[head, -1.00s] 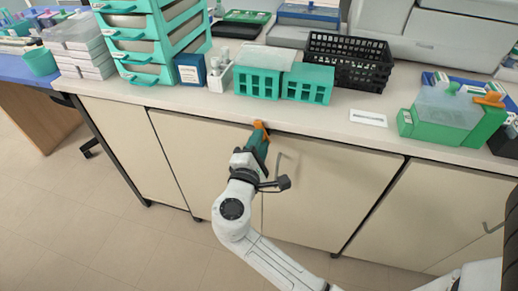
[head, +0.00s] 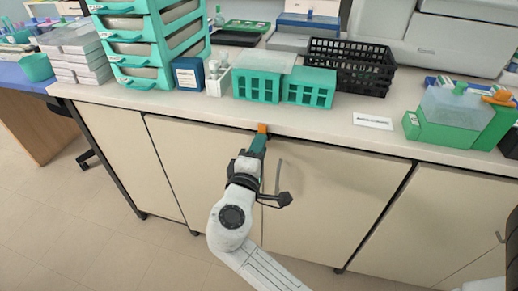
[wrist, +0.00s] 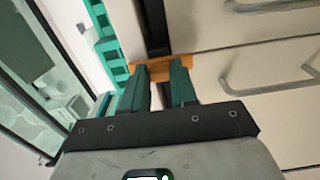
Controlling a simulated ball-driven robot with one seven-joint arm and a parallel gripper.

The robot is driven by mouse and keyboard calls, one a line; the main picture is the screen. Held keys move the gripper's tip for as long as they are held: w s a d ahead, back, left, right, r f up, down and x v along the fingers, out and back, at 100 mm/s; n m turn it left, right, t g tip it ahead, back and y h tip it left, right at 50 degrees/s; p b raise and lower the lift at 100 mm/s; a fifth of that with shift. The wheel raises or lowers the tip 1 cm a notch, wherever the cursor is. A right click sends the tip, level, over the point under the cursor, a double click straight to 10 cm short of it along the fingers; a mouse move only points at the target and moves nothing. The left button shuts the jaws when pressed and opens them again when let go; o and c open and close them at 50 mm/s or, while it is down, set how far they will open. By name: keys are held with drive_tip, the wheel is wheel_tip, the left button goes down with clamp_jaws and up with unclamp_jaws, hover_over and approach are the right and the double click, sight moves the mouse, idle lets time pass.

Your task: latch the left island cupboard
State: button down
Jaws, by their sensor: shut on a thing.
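The cupboard doors stand under the island worktop, with a left door (head: 198,168) and a right door (head: 325,195), and both look closed. An orange latch piece (head: 262,128) is at the top of the seam between them, just below the worktop edge. My gripper (head: 258,143) points up at it, with its green fingers shut on the latch. In the wrist view, the orange latch (wrist: 143,72) lies across the fingertips of my gripper (wrist: 160,82), and a dark strip runs beyond it. The fingers partly hide the latch.
A metal handle (head: 278,176) stands out just right of my gripper. Teal racks (head: 257,86), a black basket (head: 350,66) and a green box (head: 450,120) stand on the worktop (head: 215,107) above. The floor (head: 95,225) at the left is clear.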

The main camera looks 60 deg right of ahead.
drive_tip(key=shift+f, duration=0.1)
drive_tip(key=c, duration=0.9)
unclamp_jaws()
drive_tip(key=v, duration=1.1)
